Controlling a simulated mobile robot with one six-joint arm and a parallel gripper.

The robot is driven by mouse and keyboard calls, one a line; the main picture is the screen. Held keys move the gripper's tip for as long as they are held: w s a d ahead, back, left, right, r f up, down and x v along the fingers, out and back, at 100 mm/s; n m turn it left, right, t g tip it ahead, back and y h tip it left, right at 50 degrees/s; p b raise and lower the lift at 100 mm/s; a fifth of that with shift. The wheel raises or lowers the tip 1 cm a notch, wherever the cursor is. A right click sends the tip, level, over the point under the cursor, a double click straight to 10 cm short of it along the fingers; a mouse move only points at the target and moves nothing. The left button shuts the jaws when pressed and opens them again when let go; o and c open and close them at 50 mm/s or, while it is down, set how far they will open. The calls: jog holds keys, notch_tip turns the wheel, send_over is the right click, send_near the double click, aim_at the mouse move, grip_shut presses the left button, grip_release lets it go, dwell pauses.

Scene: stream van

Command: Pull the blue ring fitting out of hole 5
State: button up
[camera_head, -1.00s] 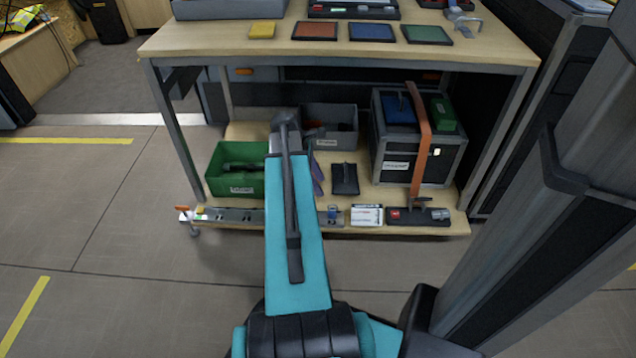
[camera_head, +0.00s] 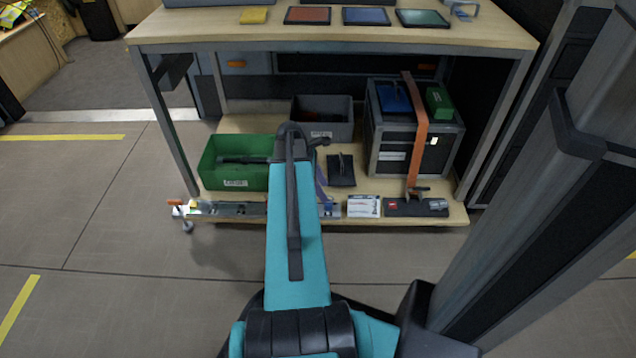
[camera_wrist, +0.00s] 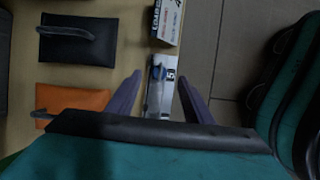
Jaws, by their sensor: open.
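The blue ring fitting (camera_wrist: 158,72) sits at the end of a metal rail (camera_wrist: 153,98), beside a label marked 5, in the wrist view. In the head view the rail (camera_head: 235,209) lies along the front edge of the lower shelf, its middle hidden by my arm. A small blue spot at its right end (camera_head: 327,208) looks like the fitting. My gripper (camera_wrist: 160,76) is open, with one purple finger on each side of the rail and fitting. The fingers look apart from the fitting; their height above it is unclear. The hole itself is hidden.
A white labelled box (camera_head: 363,206) stands right of the rail, and a dark plate with the orange strap's clamp (camera_head: 416,207) beyond it. A green bin (camera_head: 236,182), grey bin (camera_head: 322,132) and black case (camera_head: 405,165) fill the shelf. The tabletop (camera_head: 330,32) overhangs it.

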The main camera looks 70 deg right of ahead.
aim_at(328, 203)
jog(key=shift+b+x, duration=1.2)
jog(key=shift+x, duration=1.85)
jog(key=shift+c, duration=0.2)
grip_shut()
